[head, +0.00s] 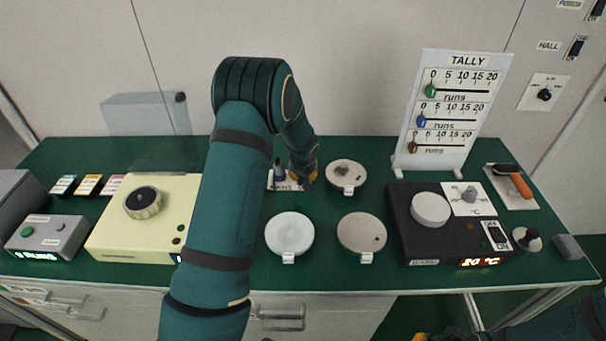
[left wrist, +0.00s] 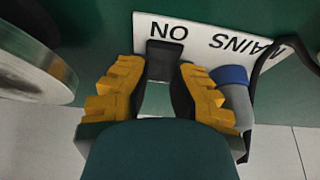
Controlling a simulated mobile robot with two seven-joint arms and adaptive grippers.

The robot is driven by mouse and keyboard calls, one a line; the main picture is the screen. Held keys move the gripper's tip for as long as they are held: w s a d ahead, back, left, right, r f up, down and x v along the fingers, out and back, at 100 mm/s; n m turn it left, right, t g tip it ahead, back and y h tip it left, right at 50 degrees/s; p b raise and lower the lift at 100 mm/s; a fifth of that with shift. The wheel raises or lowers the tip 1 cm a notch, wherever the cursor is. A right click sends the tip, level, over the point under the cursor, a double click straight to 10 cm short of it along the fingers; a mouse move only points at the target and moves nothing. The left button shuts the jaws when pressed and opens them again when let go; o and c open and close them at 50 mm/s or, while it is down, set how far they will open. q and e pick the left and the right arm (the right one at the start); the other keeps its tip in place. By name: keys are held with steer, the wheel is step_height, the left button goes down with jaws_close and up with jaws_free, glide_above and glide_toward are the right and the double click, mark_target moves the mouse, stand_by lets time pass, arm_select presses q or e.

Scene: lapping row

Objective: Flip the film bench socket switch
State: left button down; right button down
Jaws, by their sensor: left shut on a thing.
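The white socket plate (head: 286,187) lies at the back of the green bench, partly hidden by my left arm in the head view. In the left wrist view the plate (left wrist: 225,44) reads ON and MAINS upside down, and a dark switch (left wrist: 163,60) sits beside ON. My left gripper (left wrist: 162,76) is shut on the switch, its yellow fingers to either side; in the head view it (head: 304,176) comes down at the plate. A grey and blue plug (left wrist: 235,92) with a black cable stands beside the right finger.
Round dishes (head: 290,235) stand right of my left arm. A cream device (head: 112,228) is left of it. A black heater unit (head: 435,248), the TALLY board (head: 453,110) and an orange-handled tool (head: 521,186) stand right.

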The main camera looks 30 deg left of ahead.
mark_target(303, 180)
arm_select(q)
steer(key=g+h+p, duration=0.1)
steer(key=p, duration=0.1)
steer(key=shift+a+p, duration=0.15)
steer(key=shift+p, duration=0.25)
steer(key=shift+w+f+g+h+p, duration=0.1)
steer(key=shift+f+g+h+p, duration=0.2)
steer(key=shift+g, duration=0.5)
steer(key=shift+r, duration=0.1)
steer(key=c, duration=0.7)
jaws_free()
steer(key=shift+w, duration=0.1)
steer(key=shift+r, duration=0.1)
step_height(303, 180, up, 12)
steer(key=s, duration=0.1)
steer(key=shift+s+d, duration=0.25)
steer(key=shift+d, duration=0.2)
